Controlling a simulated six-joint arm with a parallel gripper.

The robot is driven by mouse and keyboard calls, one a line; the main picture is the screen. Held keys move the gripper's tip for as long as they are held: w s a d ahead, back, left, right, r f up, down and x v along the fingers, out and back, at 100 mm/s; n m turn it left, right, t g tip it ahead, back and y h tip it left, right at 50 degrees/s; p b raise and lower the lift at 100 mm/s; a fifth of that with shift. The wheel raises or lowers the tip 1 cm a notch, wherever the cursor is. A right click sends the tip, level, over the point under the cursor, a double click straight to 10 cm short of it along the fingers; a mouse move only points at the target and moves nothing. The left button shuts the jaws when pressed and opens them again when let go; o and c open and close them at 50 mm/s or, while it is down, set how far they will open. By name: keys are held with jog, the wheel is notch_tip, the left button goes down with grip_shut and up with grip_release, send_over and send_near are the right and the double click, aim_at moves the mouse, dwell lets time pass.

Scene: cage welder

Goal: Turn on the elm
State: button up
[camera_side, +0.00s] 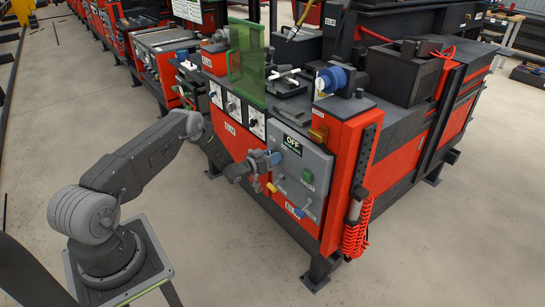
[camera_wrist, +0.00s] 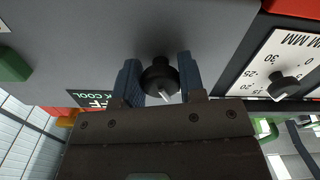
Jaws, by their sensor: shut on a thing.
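A grey control panel (camera_side: 318,163) is on the front of the red and black machine. In the wrist view part of the display (camera_wrist: 90,99) shows upside down or tilted. My gripper (camera_side: 266,160) is at the panel's left side. In the wrist view its two blue fingers (camera_wrist: 158,66) are shut on a round black knob (camera_wrist: 160,82) with a pale tip or pointer. The knob stands on the grey panel face. Which control is named the elm cannot be read.
A green button (camera_side: 308,177) is right of my gripper, with a yellow part (camera_side: 271,187) below it. White dial plates (camera_side: 257,123) are to the left. A red coiled hose (camera_side: 355,232) hangs at the machine's right corner. The floor in front is clear.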

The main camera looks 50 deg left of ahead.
jog(key=m, duration=0.6)
jog(key=shift+a, duration=0.1)
jog(key=m, duration=0.5)
jog(key=shift+a, duration=0.1)
jog(key=shift+m, duration=0.4)
jog(key=o, duration=0.9)
jog(key=shift+o, duration=0.2)
jog(key=s, duration=1.3)
jog(key=shift+s, duration=0.4)
